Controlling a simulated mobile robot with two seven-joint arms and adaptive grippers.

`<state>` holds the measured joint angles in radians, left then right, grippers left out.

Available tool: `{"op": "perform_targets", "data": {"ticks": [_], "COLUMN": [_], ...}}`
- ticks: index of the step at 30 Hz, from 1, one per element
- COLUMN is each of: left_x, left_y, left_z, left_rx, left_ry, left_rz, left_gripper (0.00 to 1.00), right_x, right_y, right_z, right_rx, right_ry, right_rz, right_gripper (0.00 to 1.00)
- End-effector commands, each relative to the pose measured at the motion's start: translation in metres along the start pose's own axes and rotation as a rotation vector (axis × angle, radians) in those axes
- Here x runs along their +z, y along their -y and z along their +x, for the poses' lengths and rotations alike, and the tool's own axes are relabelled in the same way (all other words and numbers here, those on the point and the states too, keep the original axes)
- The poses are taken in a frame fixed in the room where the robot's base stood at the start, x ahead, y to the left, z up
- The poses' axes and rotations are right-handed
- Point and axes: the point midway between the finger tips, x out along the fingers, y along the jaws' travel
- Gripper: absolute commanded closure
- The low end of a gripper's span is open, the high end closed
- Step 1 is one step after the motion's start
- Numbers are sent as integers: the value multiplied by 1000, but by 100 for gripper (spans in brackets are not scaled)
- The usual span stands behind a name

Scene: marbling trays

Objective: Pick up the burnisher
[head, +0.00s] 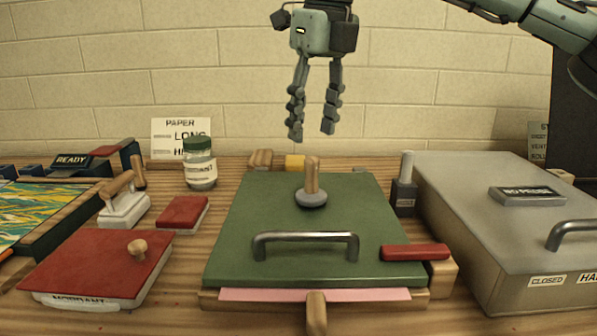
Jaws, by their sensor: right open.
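What looks like the burnisher (312,192) stands upright on the flat green board (255,205), near its back half. It has a wooden handle and a rounded grey base. My right gripper (312,133) hangs fingers down above and behind it as seen in the head view, apart from it. Its two fingers are spread, with nothing between them. My left gripper is not in view.
A large grey box (470,190) stands right. A red-topped block (100,265), a jar (199,170) and a wooden-handled white tool (124,208) stand left.

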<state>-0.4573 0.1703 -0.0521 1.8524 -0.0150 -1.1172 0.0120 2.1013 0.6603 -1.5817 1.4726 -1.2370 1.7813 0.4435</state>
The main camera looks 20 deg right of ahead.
Motion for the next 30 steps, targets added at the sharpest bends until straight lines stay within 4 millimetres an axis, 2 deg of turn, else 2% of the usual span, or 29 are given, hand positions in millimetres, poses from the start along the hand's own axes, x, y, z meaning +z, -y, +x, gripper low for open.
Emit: {"op": "perform_targets", "data": {"ticks": [11, 18, 27, 28, 30], "left_x": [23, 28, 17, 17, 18], "left_y": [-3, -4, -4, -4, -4], "left_z": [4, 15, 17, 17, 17], "left_rx": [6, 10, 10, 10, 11], "left_ry": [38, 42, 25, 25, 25], "left_rz": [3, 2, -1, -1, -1], "left_gripper": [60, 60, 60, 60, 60], "right_x": [-2, -4, -4, -4, -4], "right_y": [3, 6, 6, 6, 6], "right_z": [36, 71, 78, 78, 78], "right_rx": [-1, 0, 0, 0, 0], "right_ry": [-2, -2, 0, 0, 0], "right_rz": [0, 0, 1, 1, 1], "right_gripper": [53, 53, 53, 54, 63]}}
